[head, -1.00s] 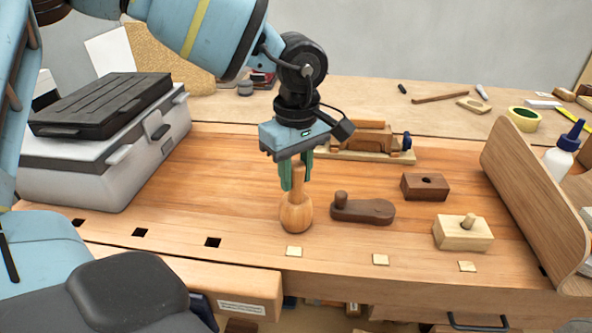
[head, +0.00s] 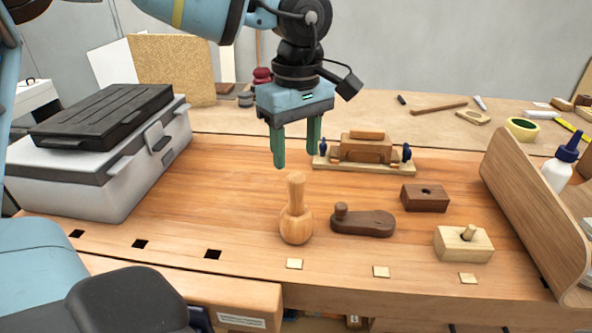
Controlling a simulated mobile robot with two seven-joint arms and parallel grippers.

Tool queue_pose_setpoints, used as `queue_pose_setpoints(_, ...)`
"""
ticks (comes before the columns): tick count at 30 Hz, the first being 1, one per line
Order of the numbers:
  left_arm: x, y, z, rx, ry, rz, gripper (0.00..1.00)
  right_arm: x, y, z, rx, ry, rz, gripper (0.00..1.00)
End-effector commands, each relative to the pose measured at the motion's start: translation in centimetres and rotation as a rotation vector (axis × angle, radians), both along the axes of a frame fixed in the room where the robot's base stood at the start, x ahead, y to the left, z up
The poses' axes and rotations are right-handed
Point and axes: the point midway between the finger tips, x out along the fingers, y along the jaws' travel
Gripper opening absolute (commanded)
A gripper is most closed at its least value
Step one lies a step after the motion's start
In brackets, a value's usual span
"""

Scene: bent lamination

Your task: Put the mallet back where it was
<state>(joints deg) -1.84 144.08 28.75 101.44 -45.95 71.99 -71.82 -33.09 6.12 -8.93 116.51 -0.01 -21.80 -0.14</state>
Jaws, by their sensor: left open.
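The wooden mallet (head: 296,222) stands upright on the workbench (head: 200,190), its round head down and its handle up, near the front edge. It stands just left of a dark brown wooden piece with a peg (head: 364,221). My left gripper (head: 296,158) is open and empty above the mallet's handle, with its green fingers pointing down, apart from it. My right gripper is not in view.
A dark block with a hole (head: 425,198) and a pale block with a peg (head: 463,244) stand to the right. A wooden clamp fixture (head: 365,152) is behind. A grey toolbox (head: 85,175) stands left, and a curved wooden panel (head: 530,205) right.

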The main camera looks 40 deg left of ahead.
Motion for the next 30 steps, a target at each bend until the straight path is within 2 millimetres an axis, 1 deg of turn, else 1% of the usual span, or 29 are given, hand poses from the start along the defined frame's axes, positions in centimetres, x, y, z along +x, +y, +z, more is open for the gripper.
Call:
queue_pose_setpoints(1, 0.1, 0.0, 1.0, -0.001, -0.004, 0.0, 0.51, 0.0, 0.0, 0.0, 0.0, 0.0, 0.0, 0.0)
queue_pose_setpoints(3, 0.1, 0.0, 2.1, 0.001, -0.002, 0.0, 0.51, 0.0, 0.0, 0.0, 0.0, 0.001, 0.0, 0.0)
queue_pose_setpoints(6, 0.1, 0.0, 3.3, 0.0, -0.001, 0.0, 0.51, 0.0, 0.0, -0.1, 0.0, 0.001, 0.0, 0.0)
queue_pose_setpoints(9, 0.1, 0.0, 4.1, 0.0, -0.001, 0.0, 0.51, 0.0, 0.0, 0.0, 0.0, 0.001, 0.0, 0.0)
queue_pose_setpoints(15, 0.0, 0.0, 4.5, 0.0, 0.001, -0.001, 0.51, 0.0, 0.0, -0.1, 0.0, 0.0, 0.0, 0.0)
queue_pose_setpoints(30, 0.0, 0.0, 4.5, 0.0, 0.001, -0.001, 0.51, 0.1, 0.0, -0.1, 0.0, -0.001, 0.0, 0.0)
